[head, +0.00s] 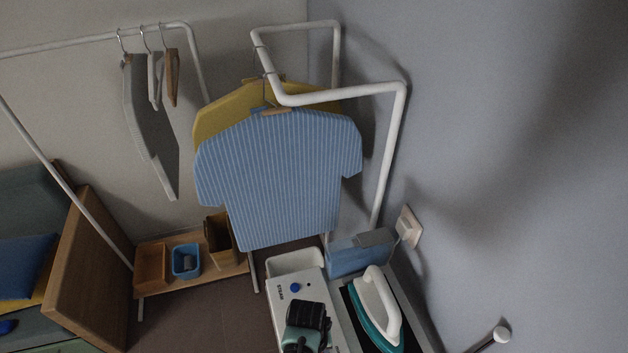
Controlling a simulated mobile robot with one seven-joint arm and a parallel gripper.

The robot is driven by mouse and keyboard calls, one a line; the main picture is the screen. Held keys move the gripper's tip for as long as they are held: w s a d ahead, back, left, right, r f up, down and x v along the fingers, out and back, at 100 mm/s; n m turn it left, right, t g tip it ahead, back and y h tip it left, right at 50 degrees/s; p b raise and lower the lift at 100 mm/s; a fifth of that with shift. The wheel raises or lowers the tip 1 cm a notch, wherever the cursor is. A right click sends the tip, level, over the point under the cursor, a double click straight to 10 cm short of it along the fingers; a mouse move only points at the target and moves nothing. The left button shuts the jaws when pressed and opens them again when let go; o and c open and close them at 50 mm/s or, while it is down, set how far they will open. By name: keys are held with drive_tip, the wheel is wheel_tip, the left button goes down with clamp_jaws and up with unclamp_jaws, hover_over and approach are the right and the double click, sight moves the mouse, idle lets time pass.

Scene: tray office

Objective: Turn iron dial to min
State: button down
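A white box-shaped unit (272,304) stands at the bottom centre with dark lettering on its top. A small blue round dial (295,287) sits beside the lettering; its pointer setting is too small to read. A teal and white iron (376,312) rests to the right of the unit on a dark surface. A black and pale-teal shape at the bottom edge, which looks like my gripper (307,318), is over the unit just below the dial in the picture. It appears apart from the dial. Its fingers cannot be made out.
A blue striped shirt (278,175) and a yellow one (222,112) hang from a white rail (392,150) above the unit. A blue box (350,262) stands behind the iron near a wall socket (409,228). A low shelf (215,278) with small bins is at left.

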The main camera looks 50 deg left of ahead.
drive_tip(key=shift+c, duration=1.6)
unclamp_jaws()
drive_tip(key=shift+r, duration=0.1)
wheel_tip(320, 180, up, 13)
drive_tip(key=b, duration=0.1)
drive_tip(key=shift+s+a, duration=0.2)
drive_tip(key=shift+s, duration=0.1)
drive_tip(key=shift+w+b, duration=0.1)
drive_tip(key=shift+b, duration=0.2)
